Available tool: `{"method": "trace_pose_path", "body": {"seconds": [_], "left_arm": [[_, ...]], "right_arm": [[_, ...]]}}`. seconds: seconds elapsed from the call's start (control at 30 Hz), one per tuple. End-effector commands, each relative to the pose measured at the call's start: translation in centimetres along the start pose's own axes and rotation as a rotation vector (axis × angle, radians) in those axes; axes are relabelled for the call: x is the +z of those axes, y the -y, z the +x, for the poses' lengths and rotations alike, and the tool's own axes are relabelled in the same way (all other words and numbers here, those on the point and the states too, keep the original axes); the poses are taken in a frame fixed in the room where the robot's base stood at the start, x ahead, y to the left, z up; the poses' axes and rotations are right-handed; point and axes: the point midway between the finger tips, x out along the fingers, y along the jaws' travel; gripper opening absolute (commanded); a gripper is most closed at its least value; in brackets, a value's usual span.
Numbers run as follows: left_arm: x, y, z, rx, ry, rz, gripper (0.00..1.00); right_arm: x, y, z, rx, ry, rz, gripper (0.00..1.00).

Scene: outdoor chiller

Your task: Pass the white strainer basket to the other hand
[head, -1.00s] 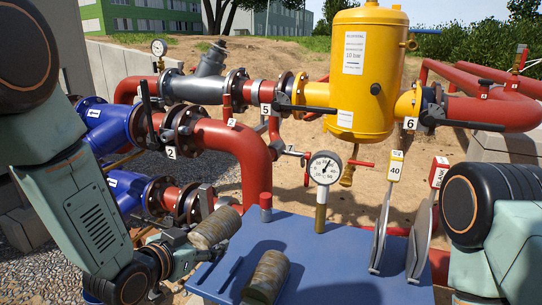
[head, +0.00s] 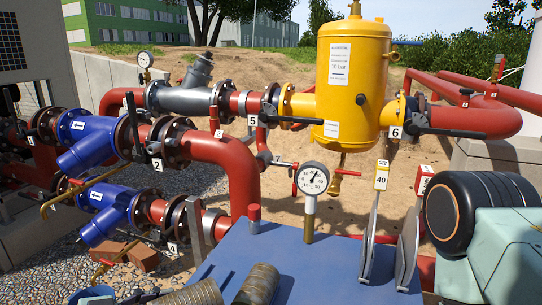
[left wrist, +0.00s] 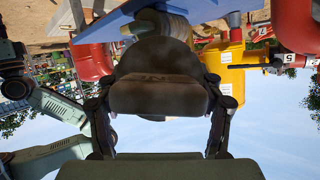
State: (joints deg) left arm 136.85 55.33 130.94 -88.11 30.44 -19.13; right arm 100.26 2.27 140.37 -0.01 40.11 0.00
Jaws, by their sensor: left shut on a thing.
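A ribbed grey-brown cylinder, taken as the strainer basket (head: 192,294), is at the bottom edge of the head view, partly cut off. My left gripper (left wrist: 158,85) is shut on it; in the left wrist view it shows dark and shaded between the two fingers. In the head view only a bit of that gripper shows at the bottom edge. A second similar cylinder (head: 257,284) is on the blue tabletop (head: 300,262), just right of the held one. Neither looks clearly white. My right arm is at the right edge of the head view; its gripper is not seen.
A pressure gauge (head: 312,180) and a red-capped post (head: 254,218) stand at the table's far side. Two tagged grey plates (head: 372,235) stand upright at its right. Red pipes, blue valves (head: 85,145) and a yellow tank (head: 353,80) lie behind. The table's middle is clear.

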Motion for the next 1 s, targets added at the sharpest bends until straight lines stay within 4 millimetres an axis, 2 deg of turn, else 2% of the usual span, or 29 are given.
{"method": "trace_pose_path", "body": {"seconds": [0.47, 1.0], "left_arm": [[-0.1, -0.6, 0.2, 0.033, -0.001, 0.017, 0.28], [-2.3, -2.2, 3.7, 0.152, -0.022, 0.068, 0.28]], "right_arm": [[0.0, 0.0, 0.0, 0.000, 0.000, 0.001, 0.40], [0.0, 0.0, 0.0, 0.000, 0.000, 0.000, 0.40]]}}
